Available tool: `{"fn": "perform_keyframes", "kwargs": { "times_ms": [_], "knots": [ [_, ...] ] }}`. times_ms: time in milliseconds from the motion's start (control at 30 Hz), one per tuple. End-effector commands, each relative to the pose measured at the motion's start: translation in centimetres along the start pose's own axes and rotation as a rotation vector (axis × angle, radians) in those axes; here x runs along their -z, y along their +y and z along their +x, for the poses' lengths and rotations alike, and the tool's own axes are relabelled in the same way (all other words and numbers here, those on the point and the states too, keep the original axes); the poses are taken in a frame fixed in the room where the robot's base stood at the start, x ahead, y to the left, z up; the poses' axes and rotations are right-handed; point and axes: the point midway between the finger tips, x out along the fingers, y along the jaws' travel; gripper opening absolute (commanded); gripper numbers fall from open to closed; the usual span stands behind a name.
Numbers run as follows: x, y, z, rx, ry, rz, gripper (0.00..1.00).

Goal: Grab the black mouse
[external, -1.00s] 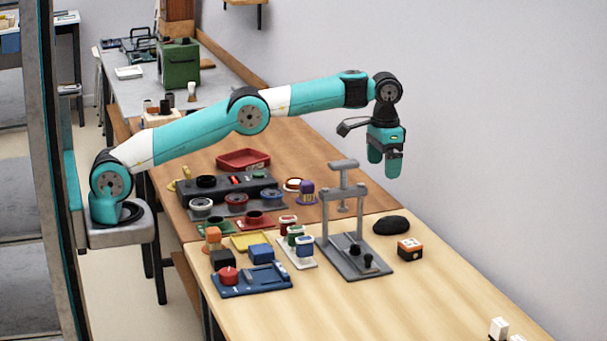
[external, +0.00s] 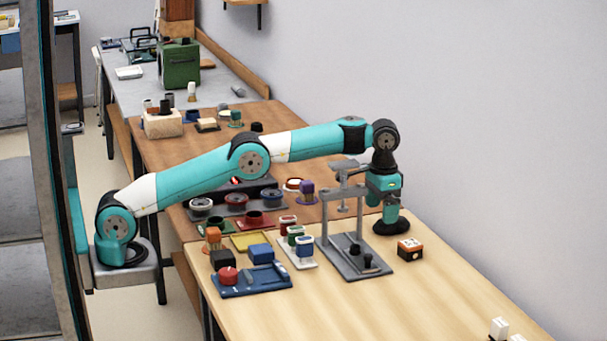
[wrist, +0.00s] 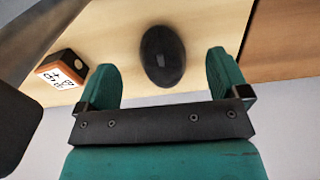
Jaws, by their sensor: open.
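The black mouse (external: 378,227) is a dark oval lying on the light wooden table, partly hidden by my gripper in the external view. In the wrist view the mouse (wrist: 162,55) shows between and beyond my two teal fingers, nearer the top of the picture. My gripper (external: 390,218) points down over the mouse, with the fingertips at or just above it; I cannot tell if they touch it.
A small black and orange cube with a white face (external: 410,249) sits right of the mouse; it also shows in the wrist view (wrist: 62,70). A grey press stand (external: 352,258) stands close on the left. The table's front right is mostly clear.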

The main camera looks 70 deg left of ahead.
Motion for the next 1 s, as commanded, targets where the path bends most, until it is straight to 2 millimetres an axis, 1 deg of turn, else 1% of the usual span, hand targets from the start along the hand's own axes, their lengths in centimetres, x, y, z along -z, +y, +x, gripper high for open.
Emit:
{"fn": "perform_keyframes", "kwargs": {
  "times_ms": [33, 133, 233, 333, 533, 567, 600, 667, 700, 800, 1000],
  "knots": [
    [0.0, 0.0, 1.5, 0.0, -0.001, 0.001, 0.93],
    [0.0, 0.0, 3.1, 0.0, -0.001, 0.0, 0.93],
    [0.0, 0.0, 4.2, 0.0, 0.0, 0.001, 0.93],
    [0.0, 0.0, 4.5, 0.0, 0.0, 0.001, 0.93],
    [0.0, 0.0, 4.3, 0.0, 0.0, 0.0, 0.93],
    [0.0, 0.0, 4.3, 0.0, 0.0, 0.0, 0.91],
    [0.0, 0.0, 4.3, 0.0, 0.0, 0.0, 0.82],
    [0.0, 0.0, 4.3, 0.0, 0.0, 0.0, 0.68],
    [0.0, 0.0, 4.3, 0.0, 0.0, 0.0, 0.59],
    [0.0, 0.0, 4.3, 0.0, 0.0, 0.0, 0.39],
    [0.0, 0.0, 4.3, 0.0, 0.0, 0.0, 0.38]
  ]
}}
